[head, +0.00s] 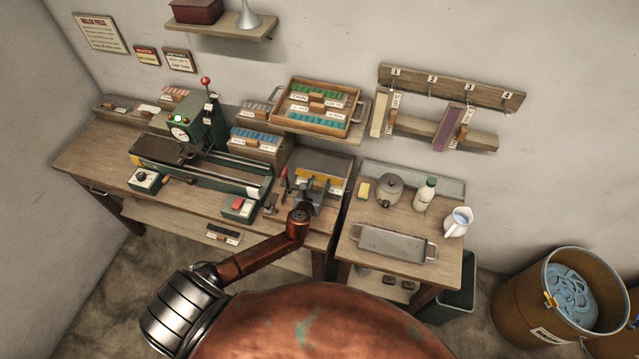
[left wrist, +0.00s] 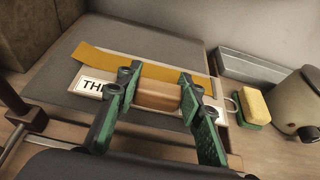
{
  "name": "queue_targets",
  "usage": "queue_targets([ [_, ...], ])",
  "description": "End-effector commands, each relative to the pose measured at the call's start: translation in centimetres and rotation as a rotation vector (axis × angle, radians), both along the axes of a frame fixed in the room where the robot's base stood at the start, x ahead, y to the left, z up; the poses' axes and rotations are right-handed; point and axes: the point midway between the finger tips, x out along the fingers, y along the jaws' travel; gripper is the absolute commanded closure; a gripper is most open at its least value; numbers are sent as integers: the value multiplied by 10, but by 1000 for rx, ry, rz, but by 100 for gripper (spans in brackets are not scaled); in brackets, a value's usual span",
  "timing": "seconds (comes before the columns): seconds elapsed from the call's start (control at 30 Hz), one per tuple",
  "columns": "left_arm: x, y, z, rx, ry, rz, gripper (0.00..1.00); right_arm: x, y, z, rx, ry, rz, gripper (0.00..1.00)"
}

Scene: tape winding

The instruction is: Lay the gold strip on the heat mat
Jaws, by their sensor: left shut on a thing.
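The gold strip (head: 333,185) is over the grey heat mat (head: 322,160), right of the roller press. In the left wrist view the gold strip (left wrist: 140,67) stretches across the front part of the dark grey mat (left wrist: 150,27). I cannot tell whether it touches the mat or hangs just above it. My left gripper (head: 307,192) is shut on the strip's wooden block (left wrist: 158,96), between its green fingers (left wrist: 156,88). A white label, partly hidden by a finger, starts with "TH". My right gripper is not in view.
The green roller press (head: 200,135) stands left of the mat. A side table to the right holds a yellow sponge (head: 365,190), a grey pot (head: 390,188), a bottle (head: 425,193), a jug (head: 458,222) and a metal tray (head: 393,243). A strip tray (head: 355,118) stands behind.

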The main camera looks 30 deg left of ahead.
Motion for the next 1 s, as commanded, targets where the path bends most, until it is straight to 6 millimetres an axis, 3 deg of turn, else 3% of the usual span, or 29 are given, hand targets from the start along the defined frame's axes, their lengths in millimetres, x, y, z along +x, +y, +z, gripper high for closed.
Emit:
queue_targets([
  [0.47,0,0,-7,0,-1,0,96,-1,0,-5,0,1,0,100],
  [0.5,0,0,-7,0,-1,0,63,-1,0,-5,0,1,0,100],
  [0.77,0,0,-7,0,-1,0,45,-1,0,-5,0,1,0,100],
  [1.0,0,0,-7,0,0,0,45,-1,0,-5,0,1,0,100],
])
